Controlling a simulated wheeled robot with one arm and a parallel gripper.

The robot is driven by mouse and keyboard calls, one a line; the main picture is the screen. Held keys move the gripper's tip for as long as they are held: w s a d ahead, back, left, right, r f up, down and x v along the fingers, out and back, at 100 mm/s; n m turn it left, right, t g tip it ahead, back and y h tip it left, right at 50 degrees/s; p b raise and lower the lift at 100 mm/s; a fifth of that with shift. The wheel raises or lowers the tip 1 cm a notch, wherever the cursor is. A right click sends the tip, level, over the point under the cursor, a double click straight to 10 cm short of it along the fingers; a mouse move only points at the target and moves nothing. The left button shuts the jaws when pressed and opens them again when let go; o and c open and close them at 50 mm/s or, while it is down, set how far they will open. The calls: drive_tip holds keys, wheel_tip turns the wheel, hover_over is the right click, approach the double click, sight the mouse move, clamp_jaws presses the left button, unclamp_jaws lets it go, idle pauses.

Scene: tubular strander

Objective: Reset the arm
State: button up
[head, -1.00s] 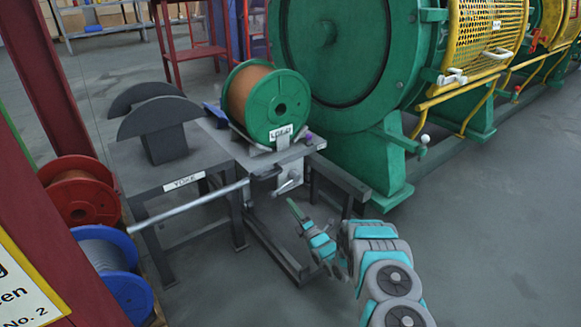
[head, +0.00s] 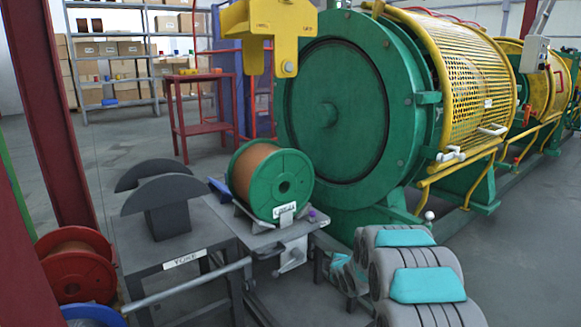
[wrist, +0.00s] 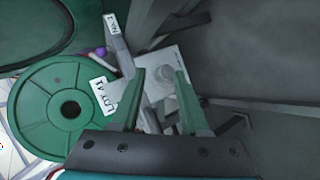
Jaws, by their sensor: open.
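My gripper (wrist: 160,92) shows in the wrist view with its two green fingers apart and nothing between them. Beyond the fingers is a grey metal bracket plate (wrist: 166,72), apart from them as far as I can tell. The green-flanged spool with copper-coloured winding (head: 272,182) rests on the stand; its flange (wrist: 38,115) fills the left of the wrist view, beside the left finger. My grey and turquoise arm is at the lower right of the head view, bent, and the fingers cannot be made out there.
A dark table marked YOKE (head: 185,258) carries half-round black pieces. The big green machine (head: 335,95) with yellow mesh guards (head: 465,75) stands behind. A yellow hook block (head: 265,30) hangs overhead. A red reel (head: 75,275) is at left. Open floor lies at right.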

drive_tip(key=s+d+r+m+g+h, duration=0.1)
drive_tip(key=s+d+r+m+g, duration=0.15)
drive_tip(key=s, duration=0.25)
drive_tip(key=s+d+r+m+g+h, duration=0.1)
drive_tip(key=s+r+m, duration=0.15)
drive_tip(key=s, duration=0.25)
drive_tip(key=s+r+m+g, duration=0.3)
drive_tip(key=s+m, duration=0.1)
drive_tip(key=s, duration=1.3)
drive_tip(key=s+a+r+m+g, duration=0.1)
drive_tip(key=s+r+m+g, duration=0.25)
drive_tip(key=s, duration=1.45)
drive_tip(key=s+r+m+g, duration=0.2)
drive_tip(key=s+m+g, duration=0.2)
drive_tip(key=s, duration=1.3)
wheel_tip(320, 180, up, 12)
drive_tip(key=p, duration=1.2)
drive_tip(key=shift+s+r, duration=0.25)
drive_tip(key=shift+a+m, duration=0.1)
drive_tip(key=shift+m, duration=0.15)
